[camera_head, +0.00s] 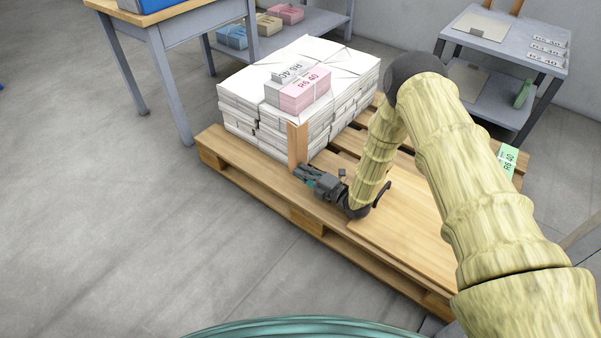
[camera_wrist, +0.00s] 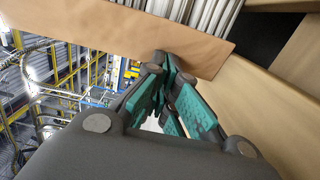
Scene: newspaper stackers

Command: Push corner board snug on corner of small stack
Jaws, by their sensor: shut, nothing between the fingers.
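The corner board (camera_head: 297,144) is a light brown upright strip at the near corner of the small stack (camera_head: 240,114), which is made of white newspaper bundles on a wooden pallet. My gripper (camera_head: 305,171) is shut and empty, low beside the board's foot. In the wrist view the board (camera_wrist: 120,38) crosses the top of the picture, with the stack's paper edges (camera_wrist: 195,10) behind it. There the closed fingertips (camera_wrist: 168,65) are at the board's lower edge. I cannot tell whether they touch it, or how tightly the board sits against the stack.
The pallet (camera_head: 270,202) has a flat board (camera_head: 400,232) on its right part. Grey and pink labelled bundles (camera_head: 305,92) lie on the stack. A blue-grey table (camera_head: 175,35) stands at the left and a grey shelf table (camera_head: 505,44) at the back right. Floor at left is clear.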

